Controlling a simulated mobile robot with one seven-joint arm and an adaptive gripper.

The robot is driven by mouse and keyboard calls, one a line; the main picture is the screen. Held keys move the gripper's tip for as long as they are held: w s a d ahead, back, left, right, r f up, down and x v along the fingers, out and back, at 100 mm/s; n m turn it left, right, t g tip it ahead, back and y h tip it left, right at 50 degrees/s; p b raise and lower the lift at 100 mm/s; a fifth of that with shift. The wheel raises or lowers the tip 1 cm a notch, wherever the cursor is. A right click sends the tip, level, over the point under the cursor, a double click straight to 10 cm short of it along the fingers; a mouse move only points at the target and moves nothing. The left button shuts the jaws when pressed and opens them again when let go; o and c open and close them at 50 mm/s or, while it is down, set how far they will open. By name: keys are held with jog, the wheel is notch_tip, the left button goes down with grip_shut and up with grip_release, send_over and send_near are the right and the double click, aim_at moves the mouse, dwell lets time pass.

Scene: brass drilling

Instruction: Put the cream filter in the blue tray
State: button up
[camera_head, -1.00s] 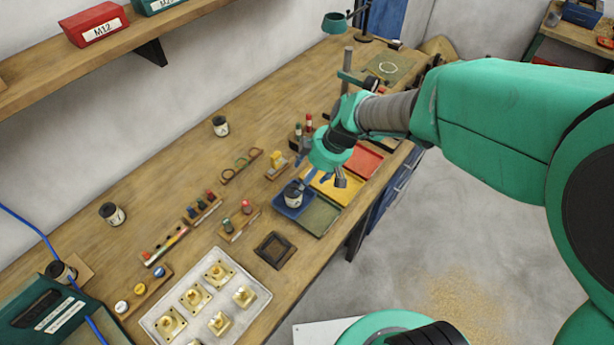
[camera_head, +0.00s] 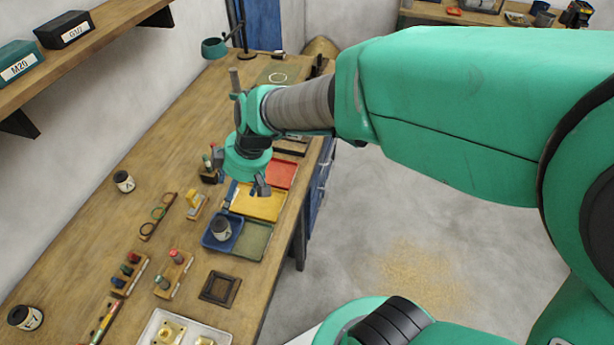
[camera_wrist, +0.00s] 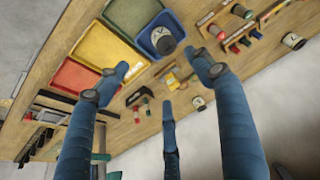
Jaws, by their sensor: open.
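A cream canister with a dark top, which looks like the cream filter (camera_head: 221,229), stands in the blue tray (camera_head: 208,241). My gripper (camera_head: 247,191) is above the yellow tray, beside and above the blue one. In the wrist view its three blue fingers (camera_wrist: 165,80) are spread apart with nothing between them. They appear clear of the canister.
Similar canisters (camera_head: 123,181) (camera_head: 25,318) stand on the bench. Small racks and a dark square frame (camera_head: 220,289) are close by.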

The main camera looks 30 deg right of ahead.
jog(key=s+d+r+m+t+h, duration=0.1)
jog(key=s+d+r+m, duration=0.3)
jog(key=s+r, duration=0.4)
jog(key=s+d+r+m+t+h, duration=0.1)
jog(key=s+d+r+m+h, duration=0.1)
jog(key=s+d+r+m, duration=0.3)
jog(key=s+d+r, duration=0.2)
jog(key=s+r, duration=0.2)
jog(key=s, duration=0.1)
jog(key=shift+s+d+r+t, duration=0.2)
jog(key=shift+d+r+t, duration=0.05)
jog(key=shift+t, duration=0.05)
jog(key=shift+o, duration=0.5)
